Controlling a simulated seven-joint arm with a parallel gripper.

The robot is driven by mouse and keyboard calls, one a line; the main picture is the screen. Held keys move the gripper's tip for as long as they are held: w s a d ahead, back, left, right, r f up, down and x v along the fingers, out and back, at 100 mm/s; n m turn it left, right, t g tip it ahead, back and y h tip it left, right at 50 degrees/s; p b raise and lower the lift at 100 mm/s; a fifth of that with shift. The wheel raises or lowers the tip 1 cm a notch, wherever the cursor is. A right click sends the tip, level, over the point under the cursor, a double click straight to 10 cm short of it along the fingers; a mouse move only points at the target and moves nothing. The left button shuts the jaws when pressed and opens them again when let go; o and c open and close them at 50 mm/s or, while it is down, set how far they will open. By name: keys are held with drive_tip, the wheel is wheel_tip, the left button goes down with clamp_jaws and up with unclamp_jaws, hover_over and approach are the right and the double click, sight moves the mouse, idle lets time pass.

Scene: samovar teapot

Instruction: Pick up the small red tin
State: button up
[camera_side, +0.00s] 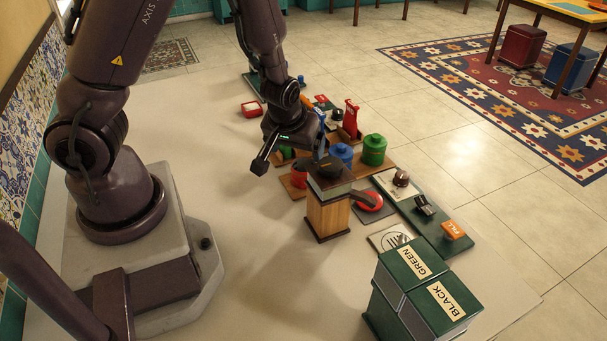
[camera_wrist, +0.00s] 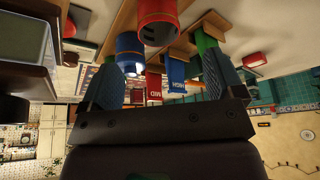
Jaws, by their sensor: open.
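The small red tin (camera_side: 299,179) stands on a wooden board, partly hidden by my gripper and the wooden stand in the side view. In the wrist view a red cylinder (camera_wrist: 157,24), seemingly this tin, shows upside down at the top, between and beyond the fingers. I cannot tell from these views how far apart tin and fingertips are.
A blue tin (camera_side: 342,155) and a larger green tin (camera_side: 375,151) stand to the right. A wooden stand with a dark top (camera_side: 328,215) rises close in front. Green boxes (camera_side: 420,285) stand at the front right. The pale table left of the gripper is clear.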

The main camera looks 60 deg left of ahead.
sight(300, 159)
drive_tip(key=x, duration=0.5)
drive_tip(key=shift+f, duration=0.1)
drive_tip(key=shift+w+x, duration=0.2)
drive_tip(key=shift+x, duration=2.4)
drive_tip(key=c, duration=1)
